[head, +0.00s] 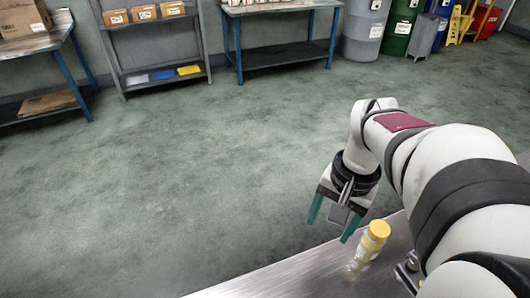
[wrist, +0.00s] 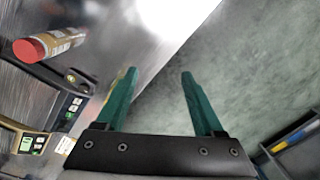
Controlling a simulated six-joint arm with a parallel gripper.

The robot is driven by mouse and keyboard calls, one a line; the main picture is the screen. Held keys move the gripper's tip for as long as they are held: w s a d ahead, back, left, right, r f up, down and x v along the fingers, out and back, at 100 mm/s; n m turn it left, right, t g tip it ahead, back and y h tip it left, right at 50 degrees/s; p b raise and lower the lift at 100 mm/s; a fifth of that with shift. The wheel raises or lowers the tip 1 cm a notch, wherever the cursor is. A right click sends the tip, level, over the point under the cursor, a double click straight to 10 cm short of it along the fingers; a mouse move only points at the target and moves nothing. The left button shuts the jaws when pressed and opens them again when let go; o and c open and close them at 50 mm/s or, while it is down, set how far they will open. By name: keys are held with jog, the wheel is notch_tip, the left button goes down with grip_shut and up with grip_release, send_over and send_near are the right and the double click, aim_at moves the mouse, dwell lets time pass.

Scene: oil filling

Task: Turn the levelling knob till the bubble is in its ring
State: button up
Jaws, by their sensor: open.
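My gripper (head: 333,224) has two green fingers, spread apart with nothing between them. It hangs near the metal table's edge, to the left of a yellow-capped clear bottle (head: 373,240). In the wrist view, my gripper (wrist: 157,72) is open, with its fingers over the table edge and the floor. A small black part with a round yellowish-green spot (wrist: 71,77) lies left of the fingers; I cannot tell if it is the level. I cannot make out the knob, the bubble or its ring in either view.
The metal table (head: 290,277) ends at a slanting edge, with open floor beyond. In the wrist view, a red-capped bottle (wrist: 48,44) and a device with a lit display (wrist: 28,143) are at left. Shelves and bins stand far back.

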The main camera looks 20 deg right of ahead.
jog(key=shift+n, duration=0.7)
jog(key=a, duration=0.2)
jog(key=s+a, duration=0.1)
jog(key=a, duration=0.2)
jog(key=shift+s+a+r, duration=0.1)
jog(key=shift+a, duration=0.1)
jog(key=s+a+f+n, duration=0.1)
jog(key=s+a+n, duration=0.3)
jog(key=s+a, duration=0.4)
jog(key=a, duration=0.3)
jog(key=shift+s+a+f+g+y, duration=0.2)
jog(key=shift+s+f+g+y, duration=0.1)
jog(key=shift+s+f+y, duration=0.1)
jog(key=shift+w, duration=0.1)
